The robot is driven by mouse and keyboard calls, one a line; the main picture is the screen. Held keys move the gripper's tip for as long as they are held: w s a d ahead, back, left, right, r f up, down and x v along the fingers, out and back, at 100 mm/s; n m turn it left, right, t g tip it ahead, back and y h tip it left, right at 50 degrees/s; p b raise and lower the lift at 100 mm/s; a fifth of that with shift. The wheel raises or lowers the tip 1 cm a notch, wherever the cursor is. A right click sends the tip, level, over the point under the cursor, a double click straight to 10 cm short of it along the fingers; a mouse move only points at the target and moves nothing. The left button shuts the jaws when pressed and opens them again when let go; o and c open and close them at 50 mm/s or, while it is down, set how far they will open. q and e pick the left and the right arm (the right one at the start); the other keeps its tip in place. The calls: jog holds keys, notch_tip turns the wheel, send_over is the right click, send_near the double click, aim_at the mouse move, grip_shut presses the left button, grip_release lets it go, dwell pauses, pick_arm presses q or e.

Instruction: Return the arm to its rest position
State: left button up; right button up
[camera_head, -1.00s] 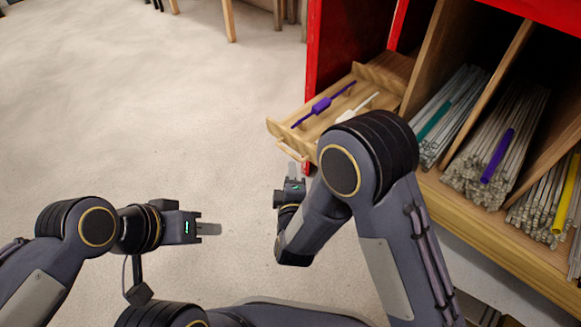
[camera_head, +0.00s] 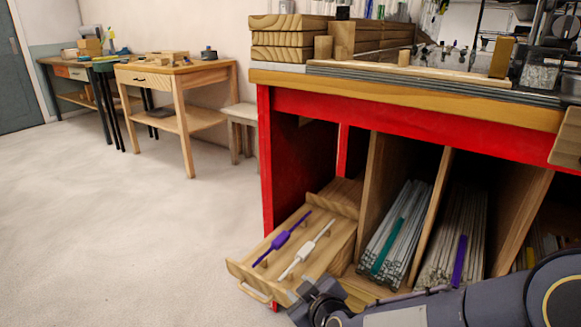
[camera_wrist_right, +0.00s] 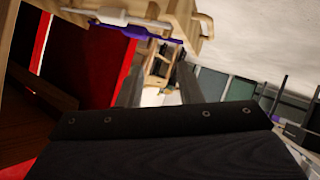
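My right arm comes in from the bottom right of the head view. Its gripper (camera_head: 316,296) is beside the front right corner of the pulled-out wooden drawer (camera_head: 335,262). In the right wrist view its two fingers (camera_wrist_right: 159,88) stand apart, with nothing held between them. My left arm and gripper are outside the head view. A purple glass piece (camera_head: 281,239) and a white glass piece (camera_head: 304,251) lie side by side on small supports in the drawer. They also show at the top of the right wrist view, purple (camera_wrist_right: 140,35) and white (camera_wrist_right: 105,17).
The red workbench (camera_head: 290,175) stands close by on the right. Its lower bays hold bundles of glass rods (camera_head: 398,232) between wooden dividers (camera_head: 430,215). The drawer juts out with its handle (camera_head: 254,292) forward. The floor (camera_head: 110,235) on the left is clear; wooden tables (camera_head: 180,75) stand farther back.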

jog(key=s+d+r+m+g, duration=0.3)
jog(key=s+d+r+m, duration=0.25)
jog(key=s+d, duration=0.6)
jog(key=s+d+f+m+g+h, duration=0.1)
jog(key=s+d+m, duration=0.2)
jog(key=s, duration=0.4)
jog(key=s+d+f+m+g, duration=0.1)
jog(key=s+d+m+g, duration=0.1)
jog(key=s+d+m, duration=0.3)
notch_tip(320, 180, up, 35)
jog(key=s+a+n+p, duration=0.1)
jog(key=n+p, duration=0.1)
jog(key=p, duration=3.3)
jog(key=shift+s+r+p, duration=0.15)
jog(key=shift+s+p, duration=0.1)
jog(key=shift+p, duration=0.1)
